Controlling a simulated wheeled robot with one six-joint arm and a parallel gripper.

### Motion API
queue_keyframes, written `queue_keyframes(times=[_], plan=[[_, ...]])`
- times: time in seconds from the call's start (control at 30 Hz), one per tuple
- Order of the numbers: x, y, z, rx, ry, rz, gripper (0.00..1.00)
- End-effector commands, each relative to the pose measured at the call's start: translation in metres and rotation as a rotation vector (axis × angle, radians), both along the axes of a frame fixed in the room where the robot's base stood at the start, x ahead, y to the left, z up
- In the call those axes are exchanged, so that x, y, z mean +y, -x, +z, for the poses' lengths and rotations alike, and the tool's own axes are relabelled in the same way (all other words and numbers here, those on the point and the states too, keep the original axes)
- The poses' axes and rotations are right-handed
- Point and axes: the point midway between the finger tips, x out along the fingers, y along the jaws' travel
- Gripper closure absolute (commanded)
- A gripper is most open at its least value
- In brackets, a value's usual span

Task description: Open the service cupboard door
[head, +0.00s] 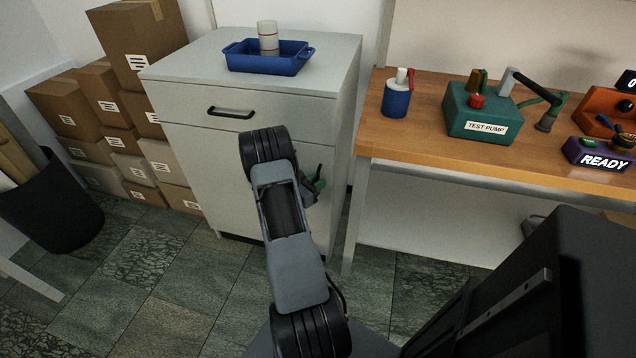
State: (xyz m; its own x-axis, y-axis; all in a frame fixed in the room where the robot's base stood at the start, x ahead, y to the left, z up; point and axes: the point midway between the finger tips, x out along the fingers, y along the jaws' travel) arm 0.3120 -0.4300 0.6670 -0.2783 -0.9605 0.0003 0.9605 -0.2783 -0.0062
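The service cupboard (200,160) is a pale grey cabinet left of the workbench. It has a drawer with a black bar handle (231,112) at the top and a door front (205,185) below. The door looks closed, flush with the cabinet front. My arm stands in front of the door and hides its middle.
A blue tray (268,66) with a pale cylinder (268,38) sits on the cupboard. Cardboard boxes (105,100) are stacked to its left, near a black bin (50,208). The wooden workbench (420,135) with a green test pump (478,112) stands right. Floor before the cupboard is clear.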

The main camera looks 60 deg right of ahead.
Motion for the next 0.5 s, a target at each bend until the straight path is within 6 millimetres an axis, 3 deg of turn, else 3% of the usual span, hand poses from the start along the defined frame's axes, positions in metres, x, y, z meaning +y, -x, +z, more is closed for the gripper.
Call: queue_keyframes(times=[0.33, 0.5], plan=[[-0.0022, 0.0008, -0.0001, 0.001, 0.0, 0.0, 0.79], [-0.002, 0.0007, -0.0001, 0.001, 0.0, 0.0, 0.96]])
